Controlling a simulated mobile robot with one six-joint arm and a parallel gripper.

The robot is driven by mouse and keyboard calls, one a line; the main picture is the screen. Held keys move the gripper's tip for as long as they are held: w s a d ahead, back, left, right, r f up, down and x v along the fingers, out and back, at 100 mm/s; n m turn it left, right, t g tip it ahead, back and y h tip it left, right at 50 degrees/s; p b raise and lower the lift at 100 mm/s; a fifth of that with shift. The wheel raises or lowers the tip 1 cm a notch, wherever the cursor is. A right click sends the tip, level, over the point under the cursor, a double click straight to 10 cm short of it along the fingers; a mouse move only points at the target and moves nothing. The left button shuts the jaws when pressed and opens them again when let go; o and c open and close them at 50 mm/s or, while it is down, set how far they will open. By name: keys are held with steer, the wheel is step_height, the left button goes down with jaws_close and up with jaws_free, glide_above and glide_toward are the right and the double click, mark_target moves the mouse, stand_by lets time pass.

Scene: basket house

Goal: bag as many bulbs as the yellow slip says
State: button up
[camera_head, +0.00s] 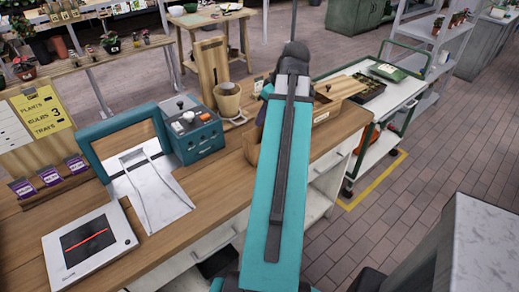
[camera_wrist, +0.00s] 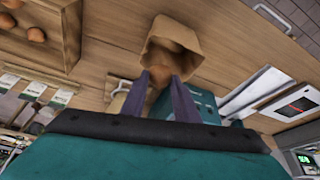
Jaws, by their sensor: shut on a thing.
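The yellow slip (camera_head: 45,106) stands at the left of the head view. It lists plants, bulbs and trays, with a 3 beside the bulbs line. An open brown paper bag (camera_wrist: 158,32) stands on the wooden bench in the wrist view. My gripper (camera_wrist: 170,82) has its purple fingers shut on a brown bulb (camera_wrist: 159,77) at the bag's mouth. A brownish shape shows inside the bag, but I cannot tell how many bulbs it holds. A wooden crate (camera_wrist: 71,35) with several bulbs (camera_wrist: 36,33) is at the upper left. My arm hides most of this in the head view.
A white device with a red line (camera_head: 92,247) and a teal-backed metal chute (camera_head: 150,190) occupy the left bench. A teal box (camera_head: 192,138) and a pot (camera_head: 227,98) stand behind. A white cart (camera_head: 385,100) is at the right. Bare bench lies around the bag.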

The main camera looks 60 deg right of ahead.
steer(key=shift+f+b, duration=1)
steer(key=shift+f, duration=0.8)
steer(key=o, duration=1.1)
steer(key=shift+r, duration=0.2)
steer(key=b+v, duration=0.2)
steer(key=v, duration=1.1)
steer(key=shift+r, duration=0.2)
steer(key=shift+s, duration=0.2)
